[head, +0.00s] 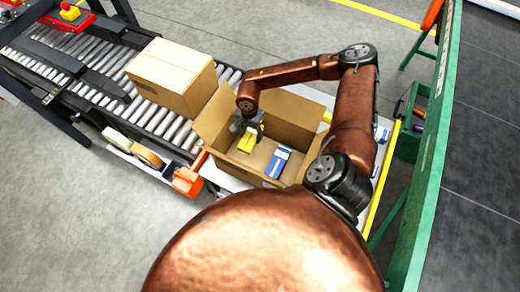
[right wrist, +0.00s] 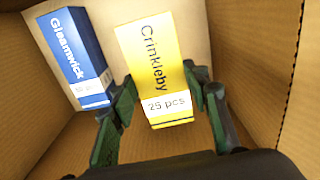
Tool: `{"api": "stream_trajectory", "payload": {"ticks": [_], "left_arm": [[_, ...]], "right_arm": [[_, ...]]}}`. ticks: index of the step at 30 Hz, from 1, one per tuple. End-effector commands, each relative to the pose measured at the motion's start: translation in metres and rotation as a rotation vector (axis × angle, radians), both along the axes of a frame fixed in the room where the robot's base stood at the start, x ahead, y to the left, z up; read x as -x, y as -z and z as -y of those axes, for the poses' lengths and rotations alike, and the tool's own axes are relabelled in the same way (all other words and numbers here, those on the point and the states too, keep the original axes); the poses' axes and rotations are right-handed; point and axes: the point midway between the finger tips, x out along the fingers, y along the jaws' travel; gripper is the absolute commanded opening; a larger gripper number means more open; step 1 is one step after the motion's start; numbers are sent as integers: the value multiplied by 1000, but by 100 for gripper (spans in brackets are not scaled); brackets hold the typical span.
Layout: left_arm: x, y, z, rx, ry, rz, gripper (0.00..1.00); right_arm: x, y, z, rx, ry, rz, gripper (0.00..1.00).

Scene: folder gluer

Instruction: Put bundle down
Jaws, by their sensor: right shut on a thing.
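The yellow bundle (head: 247,144), marked Crinkleby 25 pcs, is inside the open carton (head: 222,158). My right gripper (head: 253,126) reaches down into the carton and is shut on it. In the right wrist view the yellow bundle (right wrist: 153,65) lies between the two fingers of my right gripper (right wrist: 162,95). I cannot tell whether its underside touches the carton floor. A blue and white bundle (head: 279,161), marked Gleamwick, lies in the carton to the right in the head view; it also shows in the right wrist view (right wrist: 72,55). My left gripper is not in view.
A closed carton (head: 172,78) sits on the roller conveyor (head: 120,84) left of the open one. Tape rolls (head: 146,156) and an orange dispenser (head: 187,181) lie on a side shelf. A green frame (head: 436,150) stands at right. The carton's walls and raised flaps surround my gripper.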

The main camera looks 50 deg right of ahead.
Motion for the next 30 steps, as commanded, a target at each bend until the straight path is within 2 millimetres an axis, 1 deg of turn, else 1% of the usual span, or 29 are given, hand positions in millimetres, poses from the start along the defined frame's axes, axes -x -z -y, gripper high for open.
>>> {"api": "stream_trajectory", "payload": {"ticks": [1,5,12,17,23,25,30], "left_arm": [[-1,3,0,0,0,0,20],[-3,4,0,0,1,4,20],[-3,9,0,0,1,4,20],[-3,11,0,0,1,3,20],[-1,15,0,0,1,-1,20],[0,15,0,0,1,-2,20],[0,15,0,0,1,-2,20]], "right_arm": [[0,5,4,2,17,1,16],[2,18,6,2,31,0,16],[2,60,5,1,30,-1,16],[2,75,5,1,29,-1,16],[2,102,5,1,29,-1,16],[1,107,5,2,29,1,16],[1,106,6,3,29,2,16]]}}
